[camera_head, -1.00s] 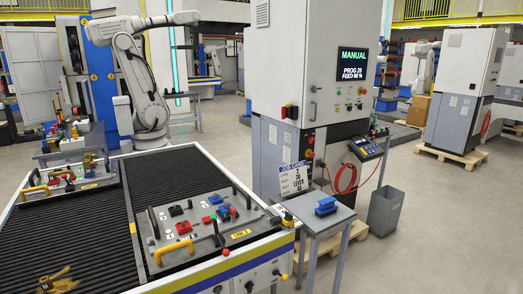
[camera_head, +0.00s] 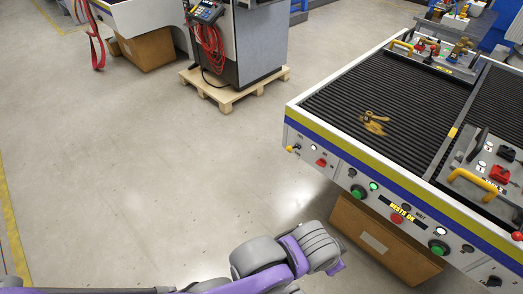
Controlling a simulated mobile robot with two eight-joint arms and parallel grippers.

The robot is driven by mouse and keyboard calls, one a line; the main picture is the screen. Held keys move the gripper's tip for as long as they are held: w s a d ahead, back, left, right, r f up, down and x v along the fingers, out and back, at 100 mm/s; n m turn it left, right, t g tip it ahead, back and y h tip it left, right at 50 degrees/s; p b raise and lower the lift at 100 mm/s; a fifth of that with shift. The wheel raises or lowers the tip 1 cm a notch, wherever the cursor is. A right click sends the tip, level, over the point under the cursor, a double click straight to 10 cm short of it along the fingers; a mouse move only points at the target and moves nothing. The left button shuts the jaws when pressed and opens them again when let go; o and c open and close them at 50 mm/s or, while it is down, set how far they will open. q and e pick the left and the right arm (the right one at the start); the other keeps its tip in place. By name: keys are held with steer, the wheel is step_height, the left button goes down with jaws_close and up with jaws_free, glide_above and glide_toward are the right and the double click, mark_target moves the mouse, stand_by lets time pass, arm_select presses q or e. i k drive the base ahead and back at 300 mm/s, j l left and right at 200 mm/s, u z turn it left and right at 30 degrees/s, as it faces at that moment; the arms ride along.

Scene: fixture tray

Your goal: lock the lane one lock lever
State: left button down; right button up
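A grey fixture plate (camera_head: 456,164) is cut off by the right edge of the head view. It carries a yellow handle (camera_head: 474,184), a dark upright bar (camera_head: 477,145), a red block (camera_head: 499,174) and a yellow label too small to read. A red ball knob (camera_head: 517,236) shows at the edge below it. I cannot tell which part is the lock lever; the rest of the plate is out of view. A purple and grey arm of mine comes in along the bottom, well left of the plate. I cannot make out either gripper.
The conveyor table (camera_head: 330,136) has dark roller lanes. A brass-coloured part (camera_head: 375,122) lies on the near lane, and a second fixture (camera_head: 410,58) stands at the far end. Buttons line the front panel, with a brown box (camera_head: 385,245) below. Open floor (camera_head: 150,170) fills the left.

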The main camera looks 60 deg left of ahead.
mark_target(289, 148)
steer(key=u, duration=1.7)
steer(key=i+u, duration=0.1)
steer(key=u, duration=0.3)
steer(key=i+u, duration=0.4)
steer(key=i+l+u, duration=0.1)
steer(key=i+u, duration=0.25)
steer(key=k+j, duration=0.05)
steer(key=k, duration=0.05)
